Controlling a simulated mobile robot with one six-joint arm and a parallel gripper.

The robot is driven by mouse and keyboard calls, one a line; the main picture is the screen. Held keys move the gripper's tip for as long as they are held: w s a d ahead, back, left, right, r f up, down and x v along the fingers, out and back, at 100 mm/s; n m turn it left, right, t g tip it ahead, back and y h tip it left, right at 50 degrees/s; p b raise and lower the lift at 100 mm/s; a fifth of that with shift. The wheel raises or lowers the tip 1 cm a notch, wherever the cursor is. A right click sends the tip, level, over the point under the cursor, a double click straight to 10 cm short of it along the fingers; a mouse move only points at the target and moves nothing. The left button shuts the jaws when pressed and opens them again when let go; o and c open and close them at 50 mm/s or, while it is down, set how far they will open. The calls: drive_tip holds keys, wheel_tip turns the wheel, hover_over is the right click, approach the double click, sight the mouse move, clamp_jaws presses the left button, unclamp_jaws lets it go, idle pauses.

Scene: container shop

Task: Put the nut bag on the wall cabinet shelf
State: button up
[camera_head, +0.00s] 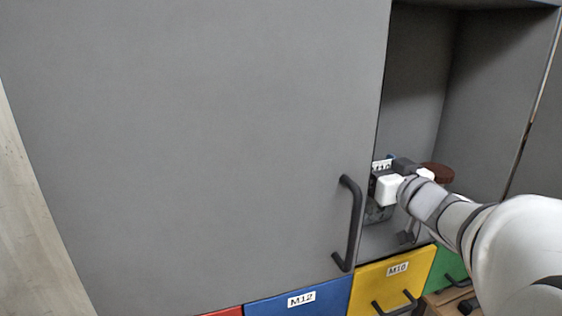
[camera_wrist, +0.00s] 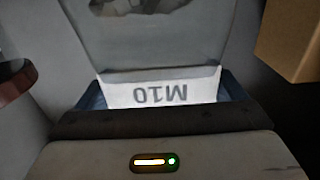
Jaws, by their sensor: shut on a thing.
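The nut bag (camera_wrist: 150,45) is a grey, see-through bag with a white label reading M10, upside down in the wrist view. In the head view, part of the bag (camera_head: 377,213) and its label show at the left side of the open cabinet compartment. My gripper (camera_head: 383,184) reaches into this compartment and is shut on the bag; its fingertips are mostly hidden. The wall cabinet (camera_head: 200,130) is grey, and its shelf floor (camera_head: 375,243) shows below the gripper. I cannot tell whether the bag touches the shelf.
A closed grey front with a black handle (camera_head: 353,225) borders the compartment on the left. A dark red round object (camera_head: 440,173) is to the right of my gripper. A brown box (camera_wrist: 290,40) shows in the wrist view. Labelled drawers, blue (camera_head: 280,305) and yellow (camera_head: 365,285), lie below.

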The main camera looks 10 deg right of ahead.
drive_tip(key=shift+f, duration=0.1)
drive_tip(key=o, duration=1.2)
drive_tip(key=shift+s+r, duration=0.1)
drive_tip(key=shift+r, duration=0.15)
drive_tip(key=shift+s+d+f+p, duration=0.1)
drive_tip(key=shift+s+d+p, duration=0.45)
drive_tip(key=shift+s, duration=1.4)
drive_tip(key=shift+s+d+r+p, duration=0.15)
drive_tip(key=shift+s+p, duration=0.7)
drive_tip(key=shift+s, duration=1.1)
drive_tip(key=shift+s+d+f+p, duration=0.15)
drive_tip(key=shift+s+d+p, duration=0.45)
drive_tip(key=shift+s, duration=1.35)
drive_tip(key=shift+a, duration=0.15)
